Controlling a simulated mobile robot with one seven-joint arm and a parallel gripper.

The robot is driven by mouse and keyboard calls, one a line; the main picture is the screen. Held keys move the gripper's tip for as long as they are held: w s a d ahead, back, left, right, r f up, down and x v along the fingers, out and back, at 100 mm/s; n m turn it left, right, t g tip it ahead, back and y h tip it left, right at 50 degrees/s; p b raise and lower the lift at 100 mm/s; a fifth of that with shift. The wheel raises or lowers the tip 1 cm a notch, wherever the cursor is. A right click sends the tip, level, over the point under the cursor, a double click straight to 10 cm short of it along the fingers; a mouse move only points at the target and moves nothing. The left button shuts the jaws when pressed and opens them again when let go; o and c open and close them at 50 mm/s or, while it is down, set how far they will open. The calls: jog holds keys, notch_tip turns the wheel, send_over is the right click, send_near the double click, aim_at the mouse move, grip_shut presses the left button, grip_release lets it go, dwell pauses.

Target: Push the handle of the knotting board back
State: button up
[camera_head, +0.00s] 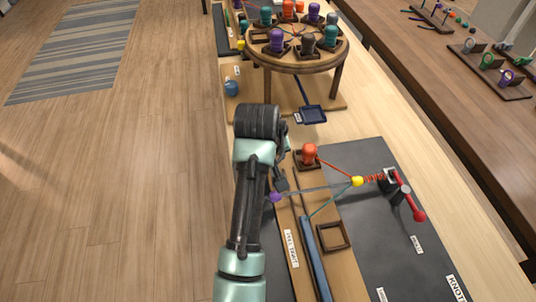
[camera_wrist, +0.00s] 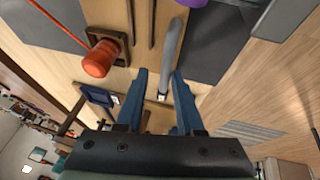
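The knotting board (camera_head: 400,250) is a dark grey panel on the right of the table in the head view. Its red handle (camera_head: 415,208) sits at the board's right side, beside a dark clamp (camera_head: 388,183). My gripper (camera_head: 279,183) is well to the left of the handle, near a purple bobbin (camera_head: 275,197). In the wrist view my gripper (camera_wrist: 160,75) has its two blue fingers apart. The handle is not seen in the wrist view.
A yellow knot (camera_head: 357,181) joins cords to the clamp, an orange bobbin (camera_head: 309,154) and the purple bobbin. A square wooden frame (camera_head: 333,237) and a blue bar (camera_head: 315,260) lie nearby. A round bobbin stand (camera_head: 300,62) and a blue scoop (camera_head: 311,114) are farther back.

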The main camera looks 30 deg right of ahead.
jog(key=shift+o, duration=0.6)
jog(key=shift+a, duration=0.1)
jog(key=p+v, duration=0.1)
jog(key=v, duration=1.2)
